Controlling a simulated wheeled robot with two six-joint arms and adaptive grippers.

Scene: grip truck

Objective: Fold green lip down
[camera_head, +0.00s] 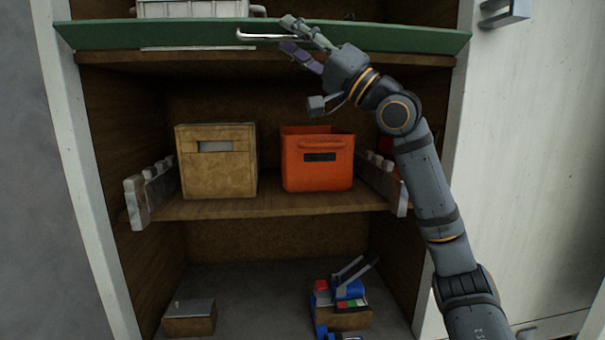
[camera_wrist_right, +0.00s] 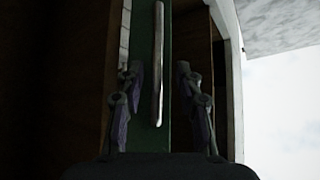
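The green lip (camera_head: 180,35) runs along the front edge of the upper shelf and carries a thin metal handle (camera_head: 262,37). It looks tilted, with its broad face showing. My right gripper (camera_head: 298,38) is at the lip, just right of the handle, with its fingers apart. In the right wrist view the green lip (camera_wrist_right: 152,60) and the handle (camera_wrist_right: 157,75) lie between the two fingers (camera_wrist_right: 160,100), which do not appear to close on them. Whether a finger touches the lip cannot be told. My left gripper is not in view.
A light box (camera_head: 200,8) stands on the upper shelf behind the lip. Below are a cardboard box (camera_head: 215,165), an orange bin (camera_head: 317,170) and notched side rails (camera_head: 150,192). A blue toy truck (camera_head: 345,295) and a small brown box (camera_head: 190,318) are at the bottom.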

